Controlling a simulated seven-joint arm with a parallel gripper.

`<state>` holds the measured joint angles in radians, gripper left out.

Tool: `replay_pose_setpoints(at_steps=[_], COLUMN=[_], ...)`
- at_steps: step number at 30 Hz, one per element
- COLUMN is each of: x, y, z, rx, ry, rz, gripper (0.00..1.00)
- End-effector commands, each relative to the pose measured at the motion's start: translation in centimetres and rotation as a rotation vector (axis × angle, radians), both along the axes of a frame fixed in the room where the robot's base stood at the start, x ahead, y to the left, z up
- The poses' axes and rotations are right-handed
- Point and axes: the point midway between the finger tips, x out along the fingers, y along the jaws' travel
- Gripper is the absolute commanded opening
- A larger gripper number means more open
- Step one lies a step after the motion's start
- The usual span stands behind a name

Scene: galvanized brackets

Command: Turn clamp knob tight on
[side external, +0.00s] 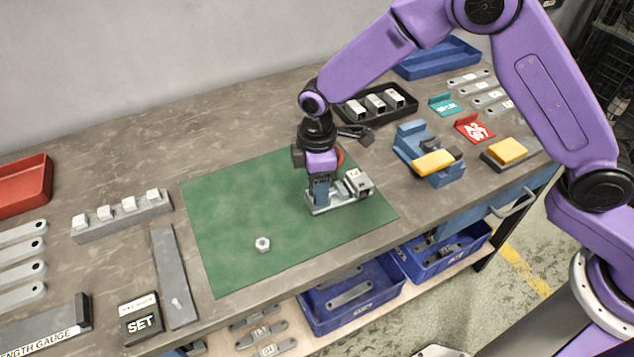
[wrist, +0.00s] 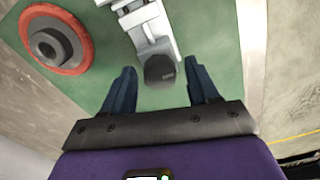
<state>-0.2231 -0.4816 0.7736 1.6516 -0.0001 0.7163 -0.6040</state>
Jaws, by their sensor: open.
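The metal clamp (side external: 352,190) sits on the right part of the green mat (side external: 225,215). In the wrist view the clamp (wrist: 147,27) enters from the top edge, with a dark round knob (wrist: 160,71) at its near end. My gripper (side external: 320,198) is over the left end of the clamp in the side view and hides the knob there. In the wrist view my gripper (wrist: 163,78) is open, with one blue finger on each side of the knob. Gaps show between the knob and both fingers.
A red-rimmed disc with a grey hub (wrist: 58,45) lies left of the fingers in the wrist view; it is mostly hidden behind my gripper in the side view. A hex nut (side external: 263,244) lies on the mat. A blue fixture (side external: 415,145) stands right of the mat. The mat's left half is mostly clear.

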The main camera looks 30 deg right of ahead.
Motion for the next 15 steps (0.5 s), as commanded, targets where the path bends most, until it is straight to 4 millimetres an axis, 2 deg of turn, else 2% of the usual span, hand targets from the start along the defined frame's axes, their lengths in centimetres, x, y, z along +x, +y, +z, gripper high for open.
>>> replay_pose_setpoints(at_steps=[15], x=[0.02], y=[-0.01], z=[0.02], rx=[0.0], ry=[0.0], rz=[-0.432], gripper=[0.59])
